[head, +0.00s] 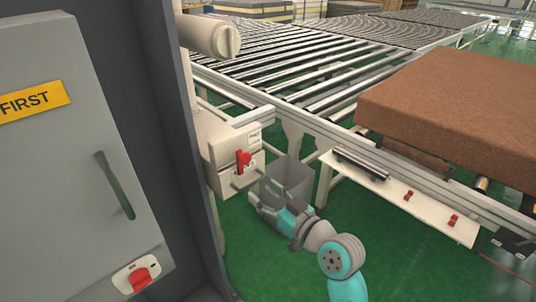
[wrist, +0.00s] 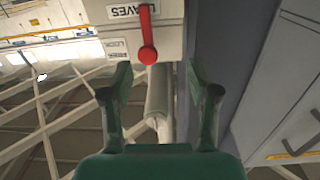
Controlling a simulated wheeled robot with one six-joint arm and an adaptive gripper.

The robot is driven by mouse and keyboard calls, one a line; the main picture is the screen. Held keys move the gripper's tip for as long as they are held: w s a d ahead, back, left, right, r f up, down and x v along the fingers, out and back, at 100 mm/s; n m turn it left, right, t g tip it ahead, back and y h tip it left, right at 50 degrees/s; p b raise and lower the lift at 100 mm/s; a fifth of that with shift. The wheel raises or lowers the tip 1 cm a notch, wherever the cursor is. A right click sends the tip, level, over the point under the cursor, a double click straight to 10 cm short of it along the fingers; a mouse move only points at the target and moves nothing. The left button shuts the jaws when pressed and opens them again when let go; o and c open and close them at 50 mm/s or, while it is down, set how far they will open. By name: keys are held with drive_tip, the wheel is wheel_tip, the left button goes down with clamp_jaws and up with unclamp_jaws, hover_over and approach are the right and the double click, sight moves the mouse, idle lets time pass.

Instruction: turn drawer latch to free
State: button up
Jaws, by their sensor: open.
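The drawer latch is a red lever (head: 243,160) on the front of a small cream box (head: 225,148) on a post. In the wrist view the red latch (wrist: 147,35) shows as a bar with a round knob, running roughly up and down the picture, beside small printed labels. A grey bar handle (head: 247,181) sticks out under the latch in the head view. My gripper (head: 257,194) is low in front of the box, just below the latch. In the wrist view its two green fingers (wrist: 158,80) are spread, with nothing between them and the knob just beyond the tips.
A grey bin (head: 290,180) stands right behind my gripper. A cream shelf (head: 400,198) with red clips and the roller conveyor (head: 300,75) lie to the right, with a brown mattress (head: 455,105). A grey cabinet (head: 75,150) blocks the left. Green floor is clear in front.

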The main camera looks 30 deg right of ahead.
sight(247, 159)
drive_tip(key=shift+n+y, duration=0.3)
drive_tip(key=shift+n, duration=0.1)
drive_tip(key=w+r, duration=0.1)
drive_tip(key=w, duration=0.3)
drive_tip(key=w+r, duration=0.1)
drive_tip(key=w, duration=0.2)
drive_tip(key=w+r, duration=0.1)
drive_tip(key=w, duration=0.3)
drive_tip(key=shift+w+a+r, duration=0.1)
drive_tip(key=shift+w+a, duration=0.25)
clamp_jaws()
